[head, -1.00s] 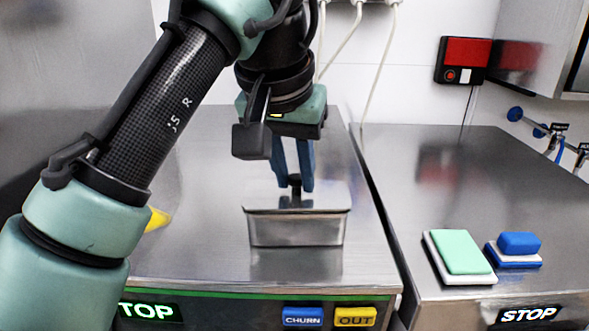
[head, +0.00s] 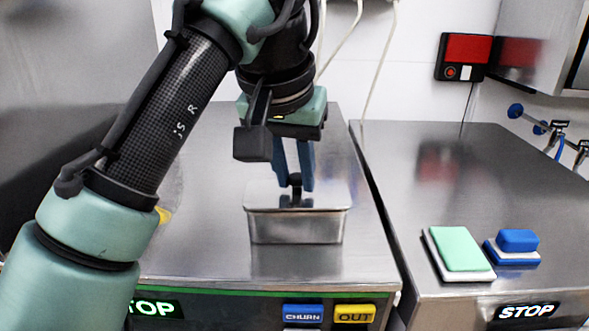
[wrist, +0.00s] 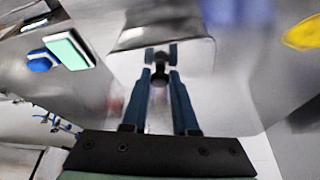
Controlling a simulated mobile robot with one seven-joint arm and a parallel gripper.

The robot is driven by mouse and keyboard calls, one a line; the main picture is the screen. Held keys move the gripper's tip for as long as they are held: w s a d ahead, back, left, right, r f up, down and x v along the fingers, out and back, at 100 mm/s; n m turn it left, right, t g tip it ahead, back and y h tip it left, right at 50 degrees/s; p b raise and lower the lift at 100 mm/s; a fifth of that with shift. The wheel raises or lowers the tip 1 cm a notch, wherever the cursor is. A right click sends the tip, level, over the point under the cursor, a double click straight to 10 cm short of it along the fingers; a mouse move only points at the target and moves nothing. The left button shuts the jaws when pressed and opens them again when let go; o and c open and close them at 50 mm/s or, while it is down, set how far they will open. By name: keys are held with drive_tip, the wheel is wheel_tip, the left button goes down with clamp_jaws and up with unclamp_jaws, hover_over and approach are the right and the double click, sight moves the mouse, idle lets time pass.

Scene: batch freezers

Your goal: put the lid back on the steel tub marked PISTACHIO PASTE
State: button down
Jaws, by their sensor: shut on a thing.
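The steel tub (head: 296,228) stands upright on the left steel machine top, near its front edge. No PISTACHIO PASTE marking can be read on it. The flat steel lid (head: 325,196) lies level at the tub's rim; I cannot tell whether it is fully seated. My gripper (head: 296,184) points down over the lid, its blue fingers shut on the lid's dark knob. In the wrist view, the fingers close around the dark knob (wrist: 160,76), with the lid (wrist: 195,62) beneath them. The fingers hide part of the knob.
The machine top (head: 200,262) is clear around the tub. CHURN (head: 303,313) and OUT (head: 355,313) buttons sit on the front below it. A gap separates the right counter, which holds a green pad (head: 463,248) and a blue block (head: 517,241). A red and black box (head: 464,57) hangs on the wall.

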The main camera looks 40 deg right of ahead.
drive_tip(key=c, duration=0.6)
unclamp_jaws()
drive_tip(key=o, duration=0.5)
drive_tip(key=shift+r, duration=0.1)
drive_tip(key=shift+r, duration=3.45)
